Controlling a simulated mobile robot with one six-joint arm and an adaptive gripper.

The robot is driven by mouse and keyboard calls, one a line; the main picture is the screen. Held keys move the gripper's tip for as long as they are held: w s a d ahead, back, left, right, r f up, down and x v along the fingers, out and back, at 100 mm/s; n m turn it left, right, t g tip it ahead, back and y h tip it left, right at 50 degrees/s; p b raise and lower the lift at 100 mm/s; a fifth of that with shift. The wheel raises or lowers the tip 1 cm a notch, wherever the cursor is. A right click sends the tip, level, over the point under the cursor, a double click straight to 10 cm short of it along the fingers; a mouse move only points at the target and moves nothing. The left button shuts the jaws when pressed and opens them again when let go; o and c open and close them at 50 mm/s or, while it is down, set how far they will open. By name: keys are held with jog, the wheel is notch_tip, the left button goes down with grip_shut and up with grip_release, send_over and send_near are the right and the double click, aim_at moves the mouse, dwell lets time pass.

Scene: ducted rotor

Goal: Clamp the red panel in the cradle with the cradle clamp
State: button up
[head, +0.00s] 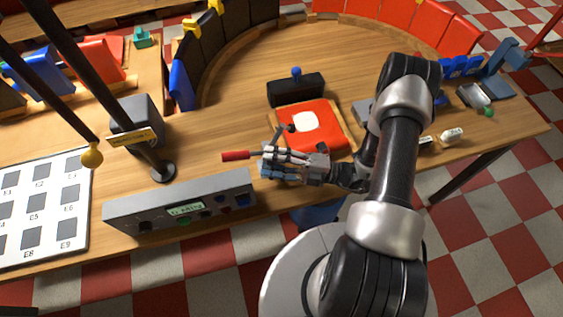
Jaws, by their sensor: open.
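The red panel (330,138), with a white rounded-square patch, lies on the wooden cradle (347,141) in the middle of the bench. A red handle (236,156) sticks out to the left from a metal part at the panel's front-left; it looks like the cradle clamp's lever. A small dark arm (279,136) stands at the panel's left edge. My gripper (268,160) is open at the front-left of the panel, with its fingers pointing left near the inner end of the handle. The fingers overlap the metal part, so contact cannot be told. My gripper hides the cradle's front edge.
A black block with a blue knob (296,88) stands behind the cradle. A grey control box (180,203) lies front left, near a dark post (163,172) and a labelled white board (42,205). Curved rows of panels (235,30) stand behind. Bench is clear behind the black block.

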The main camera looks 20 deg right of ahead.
jog(key=shift+v, duration=1.45)
jog(key=shift+c, duration=0.4)
